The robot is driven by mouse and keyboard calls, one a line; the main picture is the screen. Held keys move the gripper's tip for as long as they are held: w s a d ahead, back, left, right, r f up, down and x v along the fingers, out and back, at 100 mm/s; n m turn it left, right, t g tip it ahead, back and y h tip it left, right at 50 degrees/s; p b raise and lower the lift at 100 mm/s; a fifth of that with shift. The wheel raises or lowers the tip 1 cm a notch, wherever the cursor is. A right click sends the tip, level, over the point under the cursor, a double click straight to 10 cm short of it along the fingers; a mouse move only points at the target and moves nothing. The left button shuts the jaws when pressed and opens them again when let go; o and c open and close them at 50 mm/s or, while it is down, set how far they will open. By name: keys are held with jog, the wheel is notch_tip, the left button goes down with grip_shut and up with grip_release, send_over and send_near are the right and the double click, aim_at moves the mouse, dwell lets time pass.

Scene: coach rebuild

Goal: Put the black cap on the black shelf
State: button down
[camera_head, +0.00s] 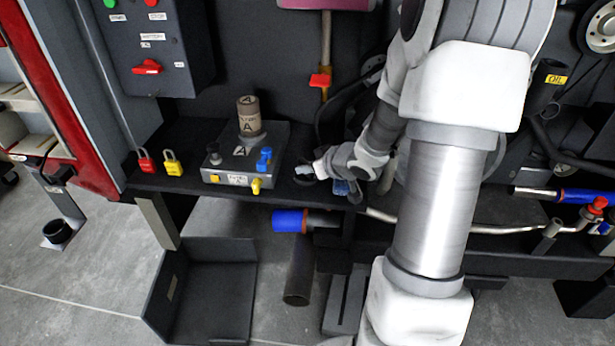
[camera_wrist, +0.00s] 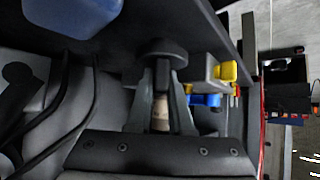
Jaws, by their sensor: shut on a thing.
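The black cap (camera_wrist: 165,50) is a dark round piece with a short stem, held between the fingertips of my gripper (camera_wrist: 162,75) in the wrist view. In the head view my gripper (camera_head: 308,172) reaches in from the right, just over the right part of the black shelf (camera_head: 160,184). The cap is small and dark there, and I cannot tell whether it touches the shelf. The shelf also shows as a dark surface in the wrist view.
A grey box (camera_head: 213,174) with blue and yellow knobs stands on the shelf left of my gripper, with a tan cylinder (camera_head: 248,122) marked A on it. A red padlock (camera_head: 146,162) and a yellow padlock (camera_head: 172,164) are farther left. Cables and a hose lie behind.

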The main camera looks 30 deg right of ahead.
jog(key=shift+f, duration=0.65)
jog(key=shift+f, duration=0.1)
jog(key=c, duration=0.8)
grip_release()
jog(key=shift+f, duration=0.1)
jog(key=shift+r, duration=0.35)
jog(key=shift+p+v, duration=2.9)
jog(key=shift+v, duration=3)
